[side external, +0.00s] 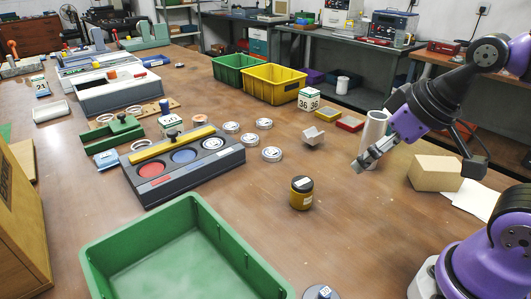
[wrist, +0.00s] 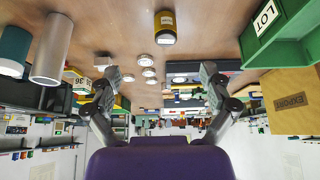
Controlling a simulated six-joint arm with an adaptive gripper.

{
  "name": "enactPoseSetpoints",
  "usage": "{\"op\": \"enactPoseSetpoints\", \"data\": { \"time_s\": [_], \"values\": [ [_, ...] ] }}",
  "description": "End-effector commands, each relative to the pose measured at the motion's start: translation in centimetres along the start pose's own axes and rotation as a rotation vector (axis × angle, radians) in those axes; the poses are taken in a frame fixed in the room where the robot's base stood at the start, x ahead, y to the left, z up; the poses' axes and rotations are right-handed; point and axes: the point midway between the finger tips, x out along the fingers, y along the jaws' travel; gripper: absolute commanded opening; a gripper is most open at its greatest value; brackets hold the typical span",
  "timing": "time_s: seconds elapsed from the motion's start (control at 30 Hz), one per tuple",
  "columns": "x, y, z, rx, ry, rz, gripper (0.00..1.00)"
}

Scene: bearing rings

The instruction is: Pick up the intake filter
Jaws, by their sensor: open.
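No label I can read names the intake filter, so I cannot tell which object it is. A yellow can with a black top (side external: 301,193) stands upright on the open table in the side view; it also shows at the top of the wrist view (wrist: 165,28). A pale grey cylinder (side external: 376,124) stands behind my gripper in the side view and shows at left in the wrist view (wrist: 52,50). My gripper (side external: 366,161) is open and empty above the table, right of the yellow can and apart from it. Its spread fingers show in the wrist view (wrist: 160,74).
A green bin (side external: 185,255) lies at the front. A grey tray with coloured round recesses (side external: 185,165) and several metal rings (side external: 271,154) lie left. A cardboard box (side external: 434,173) stands right. A teal cylinder (wrist: 14,45) is at the wrist view's left. Bare table surrounds the yellow can.

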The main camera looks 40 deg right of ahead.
Motion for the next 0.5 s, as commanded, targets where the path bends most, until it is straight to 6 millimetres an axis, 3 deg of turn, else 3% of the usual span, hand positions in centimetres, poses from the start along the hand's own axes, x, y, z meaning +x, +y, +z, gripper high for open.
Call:
{"op": "enactPoseSetpoints", "data": {
  "time_s": [0.27, 0.37, 0.5],
  "values": [
    [0.2, 0.0, -0.2, -0.019, -0.008, -0.002, 0.93],
    [1.2, 0.0, -1.2, -0.096, -0.038, -0.018, 0.93],
    [4.2, 0.2, -3.2, -0.281, -0.091, -0.086, 0.93]
  ]
}}
